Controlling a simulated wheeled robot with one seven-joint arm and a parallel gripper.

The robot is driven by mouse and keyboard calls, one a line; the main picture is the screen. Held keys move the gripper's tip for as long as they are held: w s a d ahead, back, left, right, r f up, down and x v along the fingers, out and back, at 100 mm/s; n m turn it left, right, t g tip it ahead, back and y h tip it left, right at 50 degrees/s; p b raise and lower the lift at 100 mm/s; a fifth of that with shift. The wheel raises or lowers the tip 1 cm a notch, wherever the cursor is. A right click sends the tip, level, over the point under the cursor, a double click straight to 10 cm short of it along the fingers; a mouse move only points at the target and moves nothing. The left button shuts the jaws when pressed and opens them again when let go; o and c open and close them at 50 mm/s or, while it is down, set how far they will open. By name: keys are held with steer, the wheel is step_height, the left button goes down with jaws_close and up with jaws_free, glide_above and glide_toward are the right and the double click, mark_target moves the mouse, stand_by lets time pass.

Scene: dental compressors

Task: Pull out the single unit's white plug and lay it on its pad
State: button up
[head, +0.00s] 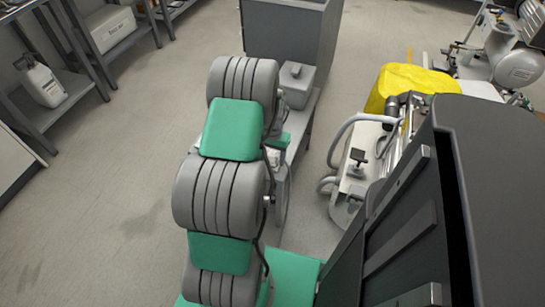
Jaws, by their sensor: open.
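I cannot make out the white plug or its pad in the head view. My own arm, with grey ribbed joints and green covers, rises through the middle and hides part of what lies behind it. I cannot make out my gripper or its fingers. A machine with a pale base (354,180), a grey hose and a small dark fitting on top stands right of the arm. I cannot tell whether it is the single unit.
A dark grey cabinet (285,30) stands at the back. A yellow cover (408,82) and a compressor with a pale tank (520,68) are at the upper right. Shelves with a white bottle (41,82) and a box (111,28) line the left. Floor (125,165) is clear left of the arm.

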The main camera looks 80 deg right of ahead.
mark_target(272, 153)
steer(key=shift+c, duration=0.2)
jaws_close()
stand_by(0.6)
steer(key=shift+r, duration=0.1)
steer(key=shift+r+p, duration=2.25)
steer(key=shift+r, duration=0.7)
steer(key=shift+w, duration=0.1)
